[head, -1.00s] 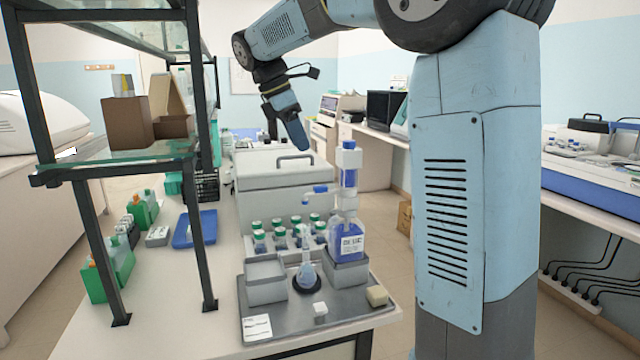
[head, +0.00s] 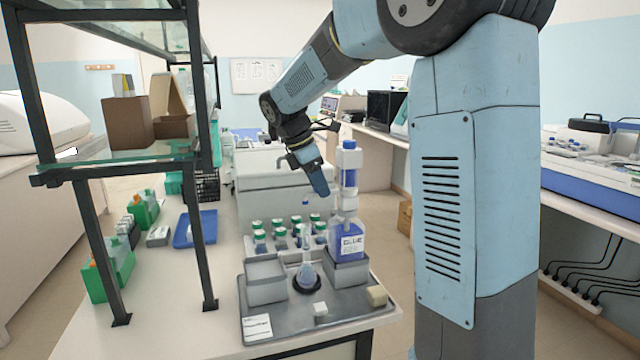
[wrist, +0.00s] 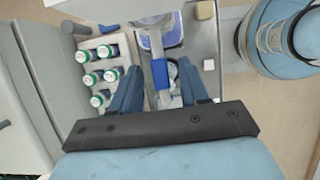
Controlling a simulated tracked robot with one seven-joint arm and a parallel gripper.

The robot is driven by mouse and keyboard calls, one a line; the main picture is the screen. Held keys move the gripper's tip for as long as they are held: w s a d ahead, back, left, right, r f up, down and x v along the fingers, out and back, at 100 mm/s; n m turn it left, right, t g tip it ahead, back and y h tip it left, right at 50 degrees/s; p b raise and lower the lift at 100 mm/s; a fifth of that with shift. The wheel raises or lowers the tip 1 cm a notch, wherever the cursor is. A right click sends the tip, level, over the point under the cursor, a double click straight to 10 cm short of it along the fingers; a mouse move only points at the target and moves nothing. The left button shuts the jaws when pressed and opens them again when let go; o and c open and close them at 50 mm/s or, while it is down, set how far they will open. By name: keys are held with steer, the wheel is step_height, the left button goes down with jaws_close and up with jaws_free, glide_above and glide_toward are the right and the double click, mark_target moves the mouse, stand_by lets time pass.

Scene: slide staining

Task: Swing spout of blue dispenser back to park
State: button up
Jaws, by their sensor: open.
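The blue dispenser (head: 346,240) is a bottle of blue liquid with a white and blue pump column, standing upright on a grey block on the tray. Its spout is hidden behind my gripper (head: 321,190) in the head view. In the wrist view, the blue part of the spout (wrist: 160,73) shows between the two spread fingers of my gripper (wrist: 157,64). The fingers lie on either side of it in the picture, apart from it. The gripper is open and points down, just left of the pump column.
A flask (head: 306,272) stands on a dark round base on the grey tray (head: 318,328). Green-capped bottles (head: 281,237) stand behind, left of the dispenser. A grey box (head: 266,281) and a lidded machine (head: 270,195) are nearby. A shelf frame (head: 198,240) rises at the left.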

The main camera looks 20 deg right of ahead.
jaws_close()
stand_by(0.4)
